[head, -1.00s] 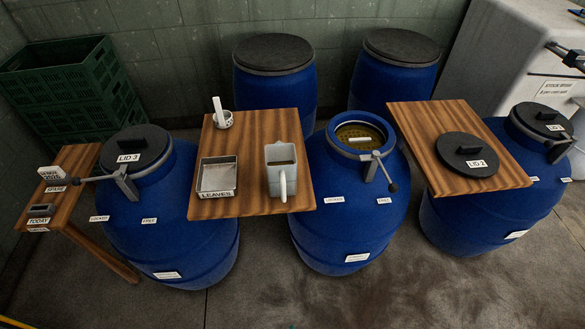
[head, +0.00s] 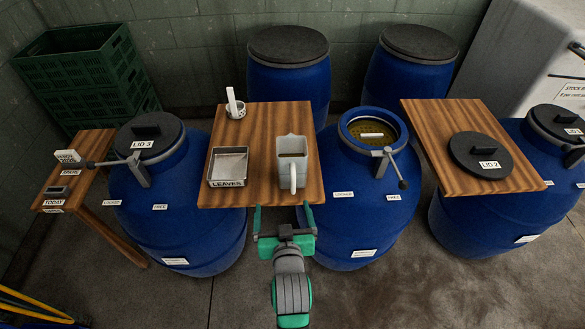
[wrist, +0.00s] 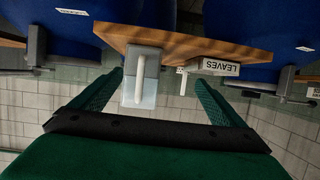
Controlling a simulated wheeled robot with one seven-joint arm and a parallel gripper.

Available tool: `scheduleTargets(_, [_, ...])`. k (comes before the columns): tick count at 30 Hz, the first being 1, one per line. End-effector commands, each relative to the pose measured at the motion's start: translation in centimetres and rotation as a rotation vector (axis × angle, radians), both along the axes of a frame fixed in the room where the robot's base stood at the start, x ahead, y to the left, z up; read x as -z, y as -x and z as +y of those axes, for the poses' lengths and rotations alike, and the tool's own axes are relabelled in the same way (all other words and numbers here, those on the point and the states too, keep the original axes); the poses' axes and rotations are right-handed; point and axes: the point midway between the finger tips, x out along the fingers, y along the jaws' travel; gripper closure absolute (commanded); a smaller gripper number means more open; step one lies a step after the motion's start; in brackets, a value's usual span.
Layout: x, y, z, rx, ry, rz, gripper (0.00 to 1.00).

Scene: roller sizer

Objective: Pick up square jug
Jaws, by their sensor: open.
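The square jug (head: 291,155) is a pale grey, square-sided vessel with dark liquid inside and a handle on its front side. It stands upright on the middle wooden board, close to the front edge. In the wrist view the jug (wrist: 148,92) shows left of centre, handle towards the camera. My gripper (head: 283,212) is open and empty, in front of the board's front edge, on the jug's near side and apart from it. In the wrist view its two green fingers (wrist: 158,95) stand either side of the jug's outline.
The middle board (head: 262,125) also holds a metal tray labelled LEAVES (head: 228,168) left of the jug and a small pot with a white stick (head: 235,107) at the back. An open blue barrel (head: 360,200) with a clamp lever stands right. LID 2 (head: 478,155) lies on the right board.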

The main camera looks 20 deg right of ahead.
Motion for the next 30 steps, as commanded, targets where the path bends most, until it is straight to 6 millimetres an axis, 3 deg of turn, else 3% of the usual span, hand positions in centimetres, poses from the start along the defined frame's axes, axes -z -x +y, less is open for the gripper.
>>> scheduleTargets(1, [-1.5, -1.2, -1.0, 0.011, 0.003, -0.004, 0.06])
scheduleTargets(6, [-4.7, -3.6, -3.5, 0.034, 0.005, 0.017, 0.06])
scheduleTargets(12, [-6.9, -4.7, -5.2, 0.049, 0.006, 0.034, 0.06])
scheduleTargets(17, [-6.9, -5.8, -5.7, 0.052, 0.005, 0.039, 0.06])
scheduleTargets(24, [-5.5, -8.9, -6.6, 0.052, 0.004, 0.040, 0.06])
scheduleTargets(30, [-5.0, -10.0, -6.8, 0.051, 0.004, 0.039, 0.06])
